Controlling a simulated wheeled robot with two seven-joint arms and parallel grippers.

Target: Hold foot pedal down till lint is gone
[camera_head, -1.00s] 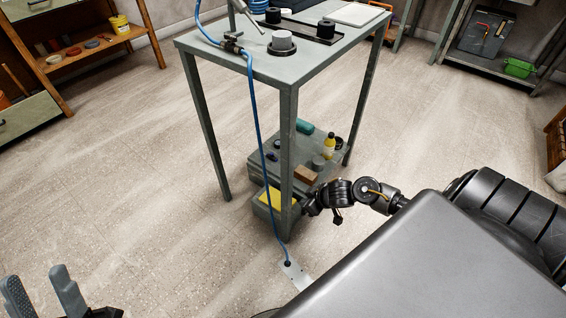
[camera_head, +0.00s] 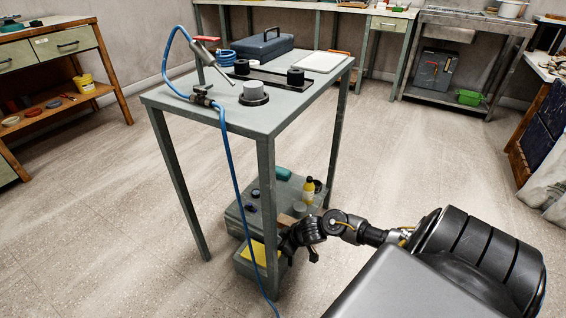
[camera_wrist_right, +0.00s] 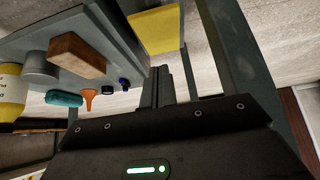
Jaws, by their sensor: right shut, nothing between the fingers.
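A low grey box with a yellow top (camera_head: 252,252) sits on the floor under the worktable; it looks like the foot pedal, though I cannot be certain. It also shows in the right wrist view (camera_wrist_right: 157,30). My right gripper (camera_wrist_right: 157,88) is shut and empty, with the yellow top beyond its fingertips; contact cannot be told. In the head view its fingers are hidden around the near table leg. On the tabletop, an air nozzle (camera_head: 238,75) on a blue hose points down towards a grey cylinder (camera_head: 253,89) in a black holder. Lint cannot be made out. My left gripper is out of view.
The worktable's near leg (camera_head: 268,205) stands close beside my right wrist. The blue hose (camera_head: 232,165) hangs to the floor. Open floor lies left and right.

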